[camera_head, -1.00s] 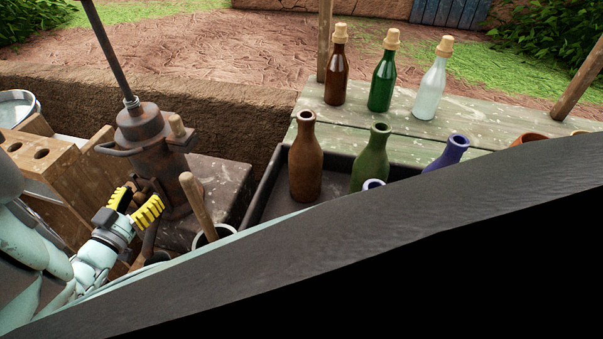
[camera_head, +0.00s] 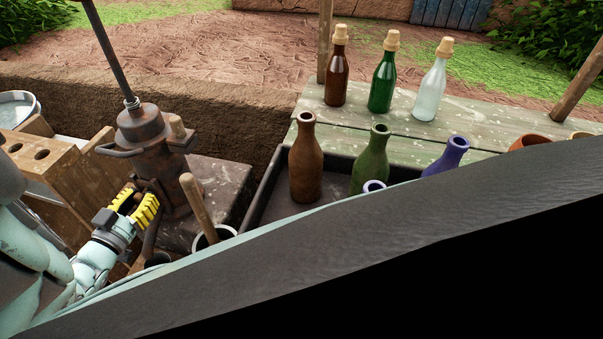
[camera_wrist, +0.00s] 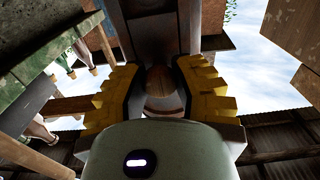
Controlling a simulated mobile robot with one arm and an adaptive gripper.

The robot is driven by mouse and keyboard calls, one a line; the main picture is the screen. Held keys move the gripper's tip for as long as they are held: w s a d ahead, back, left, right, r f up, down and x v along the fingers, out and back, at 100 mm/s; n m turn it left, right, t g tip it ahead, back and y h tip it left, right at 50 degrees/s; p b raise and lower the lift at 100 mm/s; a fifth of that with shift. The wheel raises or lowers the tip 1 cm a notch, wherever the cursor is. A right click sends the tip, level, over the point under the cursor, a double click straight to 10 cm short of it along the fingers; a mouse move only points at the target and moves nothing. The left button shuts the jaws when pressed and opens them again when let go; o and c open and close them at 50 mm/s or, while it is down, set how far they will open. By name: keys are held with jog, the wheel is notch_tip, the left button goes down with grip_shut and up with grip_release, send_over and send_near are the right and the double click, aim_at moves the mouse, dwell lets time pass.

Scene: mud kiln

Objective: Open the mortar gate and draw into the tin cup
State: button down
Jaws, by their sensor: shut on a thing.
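The rusty mortar vessel (camera_head: 150,140) stands upright at the left of the head view, with metal fittings low on its front. My gripper (camera_head: 134,207), with yellow ridged fingers, is at these fittings. In the wrist view my gripper (camera_wrist: 160,90) has a rounded brown gate handle (camera_wrist: 162,84) between its fingers and is shut on it. The handle is mostly hidden in the head view. A dark round rim (camera_head: 157,259) shows below the gripper, partly covered; I cannot tell whether it is the tin cup. The gate's opening is hidden.
A pale-rimmed pot with a wooden stick (camera_head: 200,208) stands right of the gripper. A dark tray (camera_head: 262,197) holds bottles, including a brown one (camera_head: 306,165). Corked bottles stand on the green bench (camera_head: 440,145). A wooden rack (camera_head: 45,155) is close at left.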

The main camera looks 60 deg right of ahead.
aim_at(144, 175)
notch_tip(144, 175, up, 4)
jog(key=p, duration=0.4)
jog(key=shift+d, duration=0.1)
jog(key=c, duration=0.7)
grip_release()
jog(key=v, duration=1.2)
